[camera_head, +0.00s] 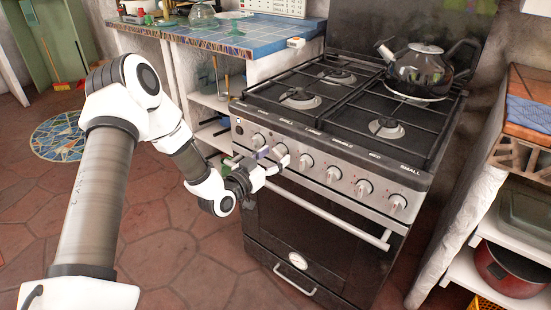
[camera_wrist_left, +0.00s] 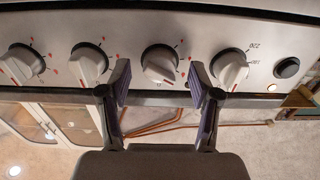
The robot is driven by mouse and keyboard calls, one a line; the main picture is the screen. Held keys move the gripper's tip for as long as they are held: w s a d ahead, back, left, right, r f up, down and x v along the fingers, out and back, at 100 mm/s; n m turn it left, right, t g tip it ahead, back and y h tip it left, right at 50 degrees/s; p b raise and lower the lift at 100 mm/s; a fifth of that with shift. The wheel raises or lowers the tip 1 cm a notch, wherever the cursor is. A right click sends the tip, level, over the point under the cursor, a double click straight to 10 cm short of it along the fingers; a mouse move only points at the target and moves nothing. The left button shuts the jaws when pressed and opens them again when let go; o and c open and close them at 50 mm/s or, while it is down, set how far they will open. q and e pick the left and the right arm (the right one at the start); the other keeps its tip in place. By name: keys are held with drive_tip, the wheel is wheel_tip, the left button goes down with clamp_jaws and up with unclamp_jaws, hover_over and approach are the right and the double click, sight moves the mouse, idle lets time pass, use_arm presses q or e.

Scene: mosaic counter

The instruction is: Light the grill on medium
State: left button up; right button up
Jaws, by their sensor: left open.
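The grill is part of a steel stove (camera_head: 330,190) with a row of white control knobs along its front. My left gripper (camera_head: 268,163) is open at the left part of this row, in front of the second knob from the left (camera_head: 281,150). In the left wrist view, the open fingers (camera_wrist_left: 159,80) stand on either side of that knob (camera_wrist_left: 160,64), with a gap on both sides. A red line shows on its lower edge. The knob beside it (camera_wrist_left: 230,68) carries temperature numbers. Which knob is the grill's cannot be read. My right gripper is out of view.
A dark kettle (camera_head: 420,70) stands on the back right burner. The oven door handle (camera_head: 325,218) runs below the knobs, close under my left gripper. A blue tiled counter (camera_head: 255,36) adjoins the stove on the left. Open floor lies at the left.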

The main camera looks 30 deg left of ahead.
use_arm(q)
drive_tip(key=shift+w, duration=0.5)
drive_tip(key=shift+c, duration=0.2)
drive_tip(key=c, duration=1.1)
drive_tip(key=n+b, duration=0.1)
drive_tip(key=n, duration=0.3)
drive_tip(key=shift+r, duration=0.1)
drive_tip(key=shift+n+b, duration=0.35)
drive_tip(key=shift+n, duration=1.55)
drive_tip(key=shift+r, duration=0.1)
